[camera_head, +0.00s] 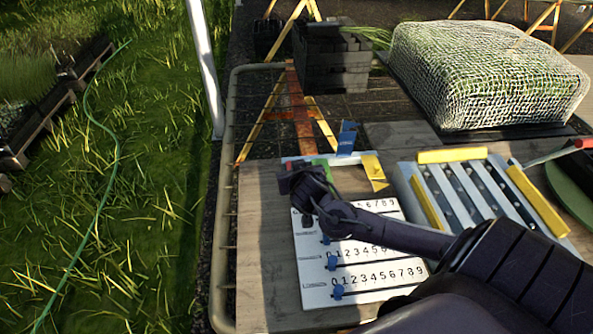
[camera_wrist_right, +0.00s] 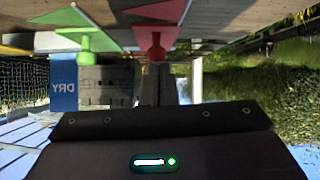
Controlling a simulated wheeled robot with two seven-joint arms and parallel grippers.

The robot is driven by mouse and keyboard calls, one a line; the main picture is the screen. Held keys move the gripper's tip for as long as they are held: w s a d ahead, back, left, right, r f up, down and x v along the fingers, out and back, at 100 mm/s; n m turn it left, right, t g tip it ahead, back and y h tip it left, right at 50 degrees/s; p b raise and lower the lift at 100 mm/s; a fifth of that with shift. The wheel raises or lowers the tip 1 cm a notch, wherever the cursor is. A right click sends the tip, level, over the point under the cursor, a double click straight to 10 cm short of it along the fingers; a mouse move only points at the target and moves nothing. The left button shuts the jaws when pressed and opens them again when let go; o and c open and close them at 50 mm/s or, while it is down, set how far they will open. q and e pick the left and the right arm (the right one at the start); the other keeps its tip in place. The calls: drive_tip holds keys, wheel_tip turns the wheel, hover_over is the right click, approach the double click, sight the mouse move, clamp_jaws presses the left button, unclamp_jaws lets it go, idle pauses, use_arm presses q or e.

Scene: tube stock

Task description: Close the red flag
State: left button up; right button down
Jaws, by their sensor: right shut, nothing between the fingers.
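The red flag (camera_wrist_right: 155,36) shows in the right wrist view at the upper middle, with a rounded red knob hanging below its flat part, as that view looks upside down. My right gripper (camera_head: 296,184) is shut and empty at the left end of the flag row. In the wrist view, the red knob is just beyond my dark gripper body; I cannot tell whether they touch. The green flag (camera_wrist_right: 88,42) is beside the red one. My left gripper is not in view.
A blue flag (camera_head: 347,137) stands up and a yellow flag (camera_head: 374,170) is at its right. A white number board (camera_head: 345,292) with blue sliders lies below my arm. A rack with yellow bars (camera_head: 452,155) stands right. A netted bale (camera_head: 488,75) is behind.

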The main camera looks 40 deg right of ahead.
drive_tip(key=shift+s+a+f, duration=0.1)
drive_tip(key=shift+s+f, duration=0.05)
drive_tip(key=shift+f, duration=0.35)
drive_tip(key=shift+s+f, duration=0.15)
drive_tip(key=shift+f, duration=0.35)
drive_tip(key=shift+s, duration=0.1)
drive_tip(key=shift+a+r, duration=0.15)
drive_tip(key=shift+a, duration=0.05)
drive_tip(key=r+v, duration=0.1)
drive_tip(key=v, duration=0.6)
drive_tip(key=shift+r+b, duration=0.4)
drive_tip(key=shift+r, duration=0.1)
drive_tip(key=shift+d, duration=0.15)
